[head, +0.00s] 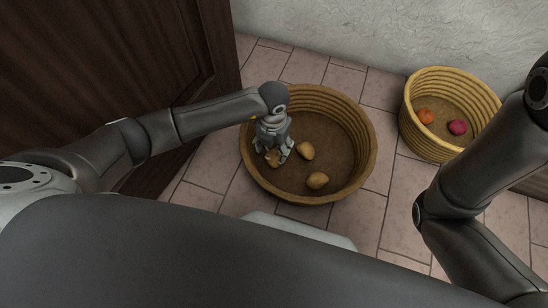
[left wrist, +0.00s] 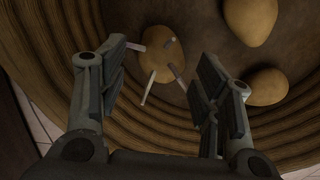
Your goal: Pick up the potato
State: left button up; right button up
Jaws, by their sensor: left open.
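Three brown potatoes lie on the floor of a large round wicker basket (head: 368,165). One potato (head: 273,160) is at my left gripper (head: 278,157); the others are a potato (head: 305,151) just right of it and a potato (head: 318,181) nearer the front. My left gripper reaches down into the basket, open. In the left wrist view, the first potato (left wrist: 160,52) lies ahead of the gap between the spread fingers (left wrist: 162,60), with several thin pale strips around it. Contact cannot be told. My right gripper is out of view.
A smaller yellow wicker basket (head: 408,130) at right holds an orange vegetable (head: 426,116) and a purple one (head: 458,127). A dark wooden door (head: 185,55) stands at left, a pale wall (head: 340,30) behind. Tiled floor (head: 385,90) is clear between the baskets.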

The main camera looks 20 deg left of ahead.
aim_at(273, 155)
pick_arm(q)
jog(key=f+b, duration=0.3)
jog(key=f, duration=0.1)
jog(key=shift+s+d, duration=0.1)
jog(key=shift+s, duration=0.2)
jog(key=shift+f+b, duration=0.5)
jog(key=shift+b, duration=0.2)
jog(key=c, duration=0.8)
jog(key=shift+r, duration=0.1)
